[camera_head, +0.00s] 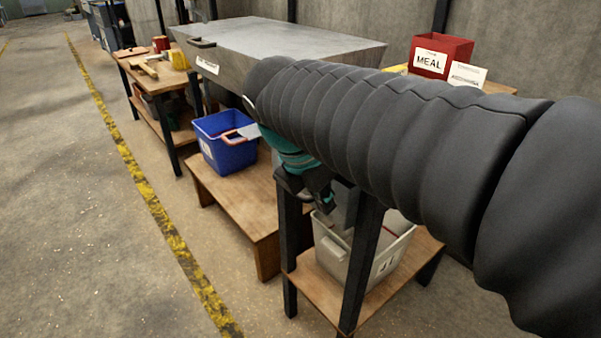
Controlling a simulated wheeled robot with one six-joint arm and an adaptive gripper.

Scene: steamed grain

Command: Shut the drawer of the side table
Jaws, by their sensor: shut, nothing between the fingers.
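The side table (363,262) stands at the lower middle, with dark legs and a wooden lower shelf. My black-sleeved arm covers its upper part, so I cannot see its drawer or how far the drawer is open. My gripper (326,203) shows below the sleeve as dark fingers under a teal wrist. It is shut and holds nothing. It is at the upper left part of the side table, by the tops of the legs. I cannot tell whether it touches the table.
A pale bin (335,250) stands on the side table's lower shelf. A blue bin (224,150) sits on a low wooden bench (262,218) to the left. A large grey box-like unit (290,36) with a dark handle stands behind. A red MEAL box (440,54) is at back right. Left floor is clear.

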